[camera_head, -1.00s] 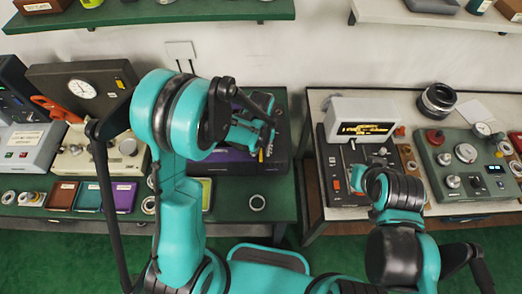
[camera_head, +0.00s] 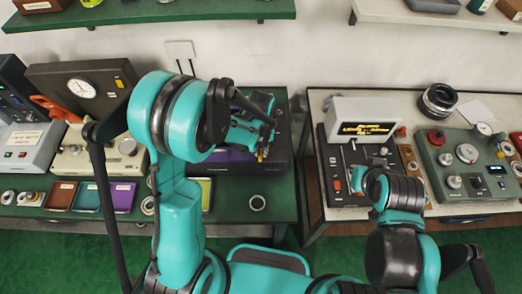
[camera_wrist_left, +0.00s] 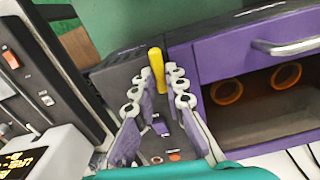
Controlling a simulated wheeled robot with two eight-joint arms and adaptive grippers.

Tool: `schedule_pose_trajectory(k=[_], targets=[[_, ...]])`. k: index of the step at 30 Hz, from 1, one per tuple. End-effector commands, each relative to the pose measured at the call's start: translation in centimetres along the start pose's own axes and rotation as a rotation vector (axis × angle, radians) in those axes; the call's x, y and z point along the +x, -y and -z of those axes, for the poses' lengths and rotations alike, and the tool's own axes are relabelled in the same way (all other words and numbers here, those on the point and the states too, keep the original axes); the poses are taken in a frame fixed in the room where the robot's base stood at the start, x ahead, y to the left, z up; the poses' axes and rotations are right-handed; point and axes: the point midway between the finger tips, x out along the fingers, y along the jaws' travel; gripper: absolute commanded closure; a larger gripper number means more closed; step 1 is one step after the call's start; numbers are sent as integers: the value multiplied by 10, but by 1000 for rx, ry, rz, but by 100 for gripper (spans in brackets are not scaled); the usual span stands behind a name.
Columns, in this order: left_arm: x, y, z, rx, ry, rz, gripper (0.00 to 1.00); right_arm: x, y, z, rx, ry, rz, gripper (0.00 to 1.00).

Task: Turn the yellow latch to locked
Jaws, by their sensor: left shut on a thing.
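The yellow latch (camera_wrist_left: 156,68) stands up from the dark side panel of a purple cabinet (camera_wrist_left: 220,58) in the left wrist view. My left gripper (camera_wrist_left: 155,82) has its two fingers on either side of the latch and is shut on it. In the head view my left gripper (camera_head: 262,140) is over the right part of the dark and purple cabinet (camera_head: 232,156), largely hidden by my own arm. My right gripper (camera_head: 360,178) is by the black panel on the right table; its fingers are too small to read.
The cabinet's open compartment (camera_wrist_left: 262,112) shows orange-rimmed rings, beside a metal handle (camera_wrist_left: 290,46). A white display box (camera_head: 362,118) stands on the right table, with a grey-green console (camera_head: 465,160) beside it.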

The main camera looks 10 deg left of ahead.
Motion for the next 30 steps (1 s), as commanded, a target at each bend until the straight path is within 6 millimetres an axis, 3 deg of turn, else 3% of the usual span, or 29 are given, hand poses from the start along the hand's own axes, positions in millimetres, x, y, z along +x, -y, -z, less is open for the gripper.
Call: schedule_pose_trajectory(k=[30], targets=[[1, 7, 3, 927, 0, 0, 100, 36, 0, -26, 0, 0, 0, 100]])
